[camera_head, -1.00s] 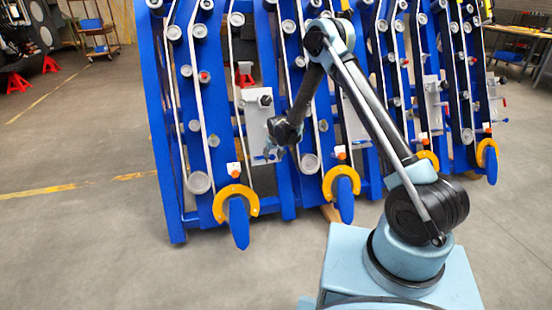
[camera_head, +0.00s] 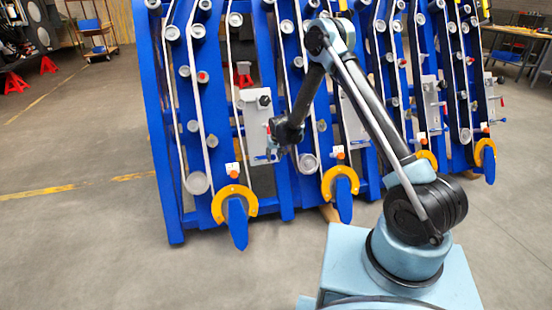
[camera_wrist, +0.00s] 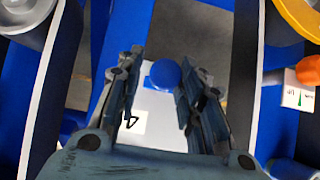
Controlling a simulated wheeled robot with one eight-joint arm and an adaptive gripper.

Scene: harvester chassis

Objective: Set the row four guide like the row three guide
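A grey plate (camera_head: 257,122) stands between two blue rows of the chassis, with a dark knob near its top and a small blue handle at its lower edge. My gripper (camera_head: 272,150) is in front of the plate's lower right part. In the wrist view, my gripper (camera_wrist: 162,62) is open, with a round blue knob (camera_wrist: 166,74) between its fingers. The fingers look apart from the knob; depth is unclear. Pale plate surface (camera_wrist: 155,104) shows behind it. Similar plates stand farther right (camera_head: 432,105). I cannot tell which plate belongs to row three or four.
Yellow-orange rings (camera_head: 235,203) (camera_head: 340,183) sit at the feet of the blue rows. An orange knob (camera_wrist: 308,70) and a white marked label (camera_wrist: 298,97) are right of my gripper. Belts and rollers flank the plate. The floor (camera_head: 90,225) at left is clear.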

